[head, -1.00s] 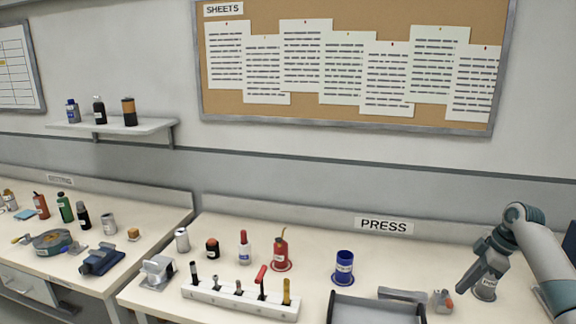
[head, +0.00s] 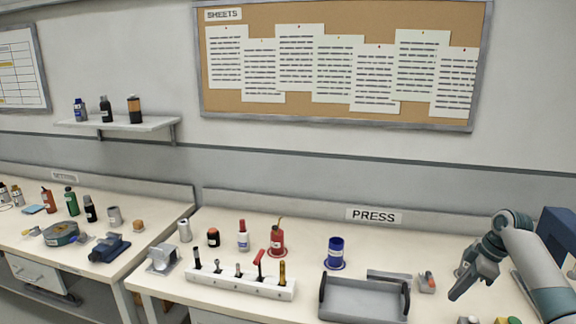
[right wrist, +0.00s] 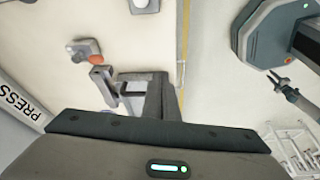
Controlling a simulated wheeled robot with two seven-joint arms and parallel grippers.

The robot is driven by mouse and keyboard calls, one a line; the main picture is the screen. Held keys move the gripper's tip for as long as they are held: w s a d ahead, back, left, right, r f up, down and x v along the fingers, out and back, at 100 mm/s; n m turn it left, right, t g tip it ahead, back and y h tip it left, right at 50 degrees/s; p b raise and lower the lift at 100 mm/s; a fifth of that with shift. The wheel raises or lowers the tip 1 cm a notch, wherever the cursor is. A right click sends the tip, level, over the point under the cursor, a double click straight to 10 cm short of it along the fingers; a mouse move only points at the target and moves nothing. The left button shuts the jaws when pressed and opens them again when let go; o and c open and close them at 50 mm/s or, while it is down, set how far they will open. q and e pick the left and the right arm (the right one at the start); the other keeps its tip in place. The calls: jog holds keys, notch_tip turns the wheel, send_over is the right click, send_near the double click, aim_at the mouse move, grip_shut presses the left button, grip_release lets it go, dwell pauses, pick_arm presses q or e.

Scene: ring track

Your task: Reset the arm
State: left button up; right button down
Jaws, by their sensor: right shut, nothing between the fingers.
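My right gripper (head: 453,296) is at the lower right of the head view, angled down over the front right of the press bench (head: 225,228). Its fingers are shut with nothing between them. In the right wrist view the gripper (right wrist: 112,88) shows as grey parts above the dark wrist housing, over pale bench surface. My left gripper does not show in the head view.
A blue cup (head: 335,250), a red oil can (head: 277,240) and a white tool rack (head: 240,283) stand left of the gripper. A small grey-and-orange item (head: 427,283) is close on its left. A dark blue box (head: 557,235) stands behind my right arm.

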jog(key=s+a+f+m+h, duration=0.1)
jog(key=s+a+f, duration=0.9)
jog(key=f, duration=0.2)
jog(key=s+a+f+m+h, duration=0.1)
jog(key=s+a+f+m, duration=0.1)
jog(key=s+a+f, duration=0.85)
jog(key=s+a+r+m+t+h, duration=0.1)
jog(key=s+a+r+m, duration=0.2)
jog(key=s, duration=0.9)
jog(key=s+a+m+t, duration=0.1)
jog(key=s+a+m, duration=0.3)
jog(key=s, duration=0.7)
notch_tip(320, 180, down, 30)
jog(key=s+g, duration=0.2)
jog(key=s+d+f+b, duration=0.1)
jog(key=s+d+f, duration=0.2)
jog(key=s+f, duration=1.3)
jog(key=shift+s+f+g, duration=0.4)
jog(key=shift+s, duration=0.35)
